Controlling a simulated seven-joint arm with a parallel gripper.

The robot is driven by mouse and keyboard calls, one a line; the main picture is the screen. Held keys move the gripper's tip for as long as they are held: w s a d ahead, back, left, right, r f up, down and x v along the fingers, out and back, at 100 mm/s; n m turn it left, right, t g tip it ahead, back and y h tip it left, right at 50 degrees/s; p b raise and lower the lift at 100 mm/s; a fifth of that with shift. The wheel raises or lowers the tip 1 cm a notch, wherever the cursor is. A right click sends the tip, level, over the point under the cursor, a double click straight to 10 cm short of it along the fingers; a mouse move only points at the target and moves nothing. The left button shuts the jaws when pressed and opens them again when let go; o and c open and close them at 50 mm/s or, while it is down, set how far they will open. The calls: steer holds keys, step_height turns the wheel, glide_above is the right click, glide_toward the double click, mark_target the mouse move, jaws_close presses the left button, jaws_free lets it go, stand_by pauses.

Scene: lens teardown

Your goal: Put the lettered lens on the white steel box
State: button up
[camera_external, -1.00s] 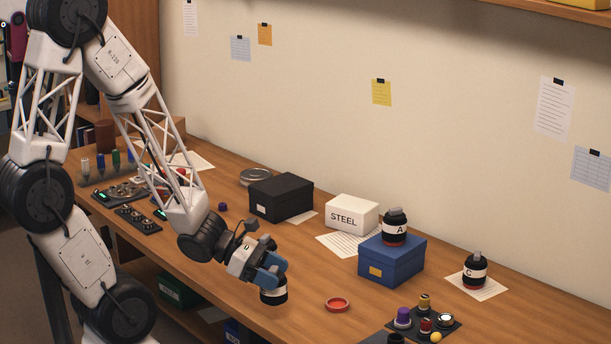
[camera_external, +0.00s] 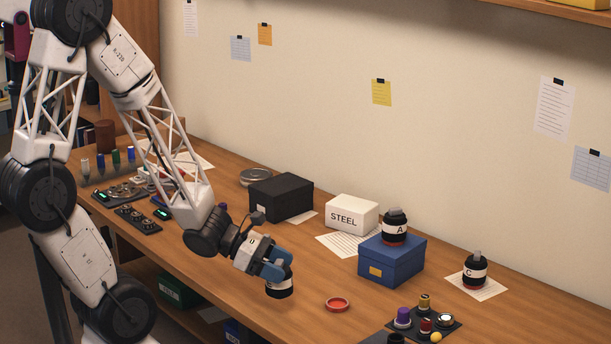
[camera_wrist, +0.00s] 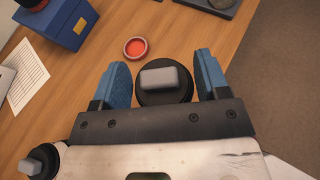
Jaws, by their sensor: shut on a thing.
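My gripper (camera_external: 277,268) has blue fingers shut on a black lens with a white band (camera_external: 279,288). I hold it over the front part of the table; no letter shows on its band. In the wrist view this lens, with its grey top tab (camera_wrist: 163,78), is between the blue fingers. The white steel box (camera_external: 352,215), lettered STEEL, stands at the back with a bare top. A lens lettered A (camera_external: 395,229) sits on the blue box (camera_external: 391,264). A lens lettered C (camera_external: 475,272) stands on a white paper at the right.
A black box (camera_external: 281,198) stands left of the steel box. A red ring-shaped dish (camera_external: 337,305) lies right of my gripper. A dark tray (camera_external: 442,323) with several small parts is at the front right. Bare wood lies between my gripper and the boxes.

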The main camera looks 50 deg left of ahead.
steer(key=w+a+r+n+t+y, duration=0.2)
steer(key=w+a, duration=0.8)
steer(key=w, duration=0.5)
steer(key=w+a+r+n+t+y, duration=0.3)
steer(key=w+a, duration=0.7)
steer(key=w, duration=0.5)
step_height(320, 180, up, 2)
steer(key=shift+w+r+n+y, duration=0.1)
steer(key=shift+w+n+y, duration=0.2)
steer(key=shift+n+y, duration=0.35)
steer(key=shift+a, duration=0.1)
steer(key=w+a+f, duration=0.1)
steer(key=w+a, duration=0.1)
steer(key=w, duration=1.4)
steer(key=shift+f, duration=0.25)
steer(key=shift+d, duration=0.1)
steer(key=shift+s+f, duration=0.1)
steer(key=shift+f, duration=0.05)
steer(key=shift+f, duration=1.65)
steer(key=shift+f, duration=0.1)
